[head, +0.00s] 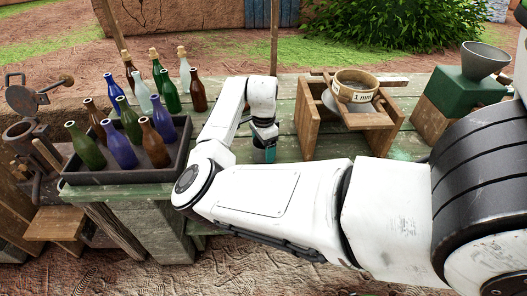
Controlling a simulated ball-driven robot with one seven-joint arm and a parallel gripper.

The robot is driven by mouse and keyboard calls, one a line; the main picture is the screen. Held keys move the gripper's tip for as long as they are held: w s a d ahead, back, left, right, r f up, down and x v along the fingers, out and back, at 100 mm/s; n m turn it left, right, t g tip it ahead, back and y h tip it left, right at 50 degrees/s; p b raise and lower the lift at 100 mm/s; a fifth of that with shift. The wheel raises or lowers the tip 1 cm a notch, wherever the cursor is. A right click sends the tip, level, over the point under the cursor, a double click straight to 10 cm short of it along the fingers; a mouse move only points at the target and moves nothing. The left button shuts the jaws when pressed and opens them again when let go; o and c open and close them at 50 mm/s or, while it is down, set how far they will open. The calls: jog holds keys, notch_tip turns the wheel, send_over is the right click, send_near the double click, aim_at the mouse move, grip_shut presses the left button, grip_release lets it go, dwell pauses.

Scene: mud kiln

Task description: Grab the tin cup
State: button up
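I cannot pick out a tin cup for certain in the head view. My white arm reaches across the green plank table (300,88) from the right and bends down near its middle. My gripper (266,152) points down close to the table top, right of the bottle crate. A small teal shape shows at its lower end; I cannot tell whether it is part of the gripper or a thing in it. The fingers are too small and partly hidden behind my arm to show open or shut.
A dark crate (150,176) of several coloured bottles stands at the left, with more bottles behind it. A wooden stand (308,122) holds a round sieve (356,79) right of my gripper. A grey funnel (485,58) sits above a green box (462,92) at the right.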

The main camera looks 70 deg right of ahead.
jog(key=c, duration=0.6)
jog(key=shift+r, duration=0.1)
